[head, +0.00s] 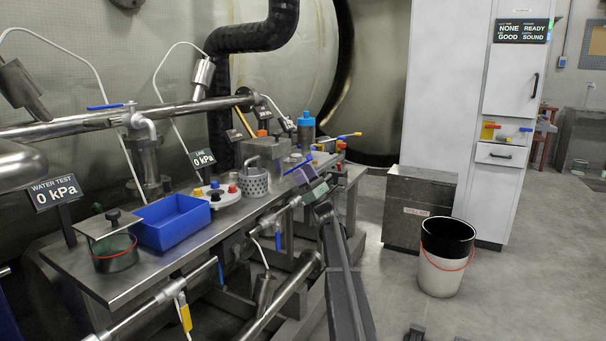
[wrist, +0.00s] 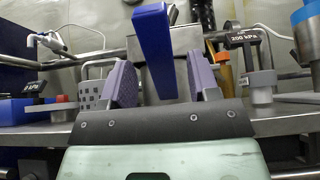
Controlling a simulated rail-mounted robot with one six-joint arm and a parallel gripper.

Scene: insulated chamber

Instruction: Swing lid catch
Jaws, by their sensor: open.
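A blue lever handle (wrist: 154,48), which looks like the lid catch, stands large and slightly tilted in the wrist view, in front of a steel box (wrist: 185,42). In the head view the blue lever (head: 298,165) sits at the right part of the bench, beside the steel box (head: 265,149). My gripper (wrist: 158,82) is open, its two purple pads apart on either side of the lever's lower end. I cannot tell how deep the lever lies between them; no contact shows. In the head view my gripper (head: 315,187) is at the bench's front edge, close to the lever.
A perforated basket (head: 254,184), a white fitting with coloured knobs (head: 217,195) and a blue tray (head: 171,222) stand left on the bench. A blue-topped cylinder (head: 306,130) and yellow-handled valve (head: 349,135) are behind. A bucket (head: 446,258) stands on open floor at right.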

